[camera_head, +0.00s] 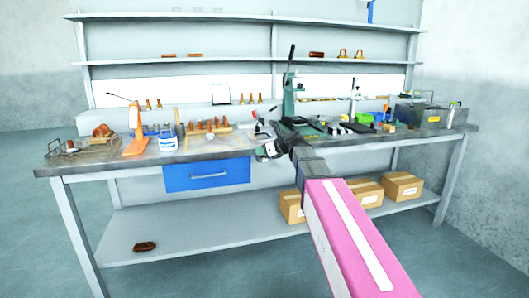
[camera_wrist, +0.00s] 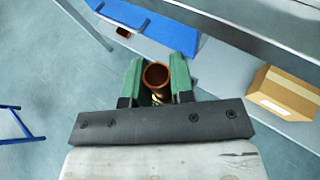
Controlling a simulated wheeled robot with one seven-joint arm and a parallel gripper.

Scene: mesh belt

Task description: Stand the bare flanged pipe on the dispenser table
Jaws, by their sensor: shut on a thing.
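My gripper (camera_wrist: 157,78) has its green fingers shut on a brown, copper-coloured pipe (camera_wrist: 157,76). The pipe's round open end faces the wrist camera; its lower part is mostly hidden by the gripper. In the head view my gripper (camera_head: 266,151) is at the front edge of the workbench, just right of the blue drawer; the pipe cannot be made out there. In the wrist view the gripper is beside the drawer, with floor and lower shelf below. I cannot tell which surface is the dispenser table.
The workbench (camera_head: 215,149) is crowded with copper parts, an orange stand (camera_head: 135,143), a white-blue tub (camera_head: 168,140) and a green press (camera_head: 289,100). The blue drawer (camera_head: 205,175) juts below the top. Cardboard boxes (camera_head: 402,187) stand on the lower shelf (camera_head: 190,228).

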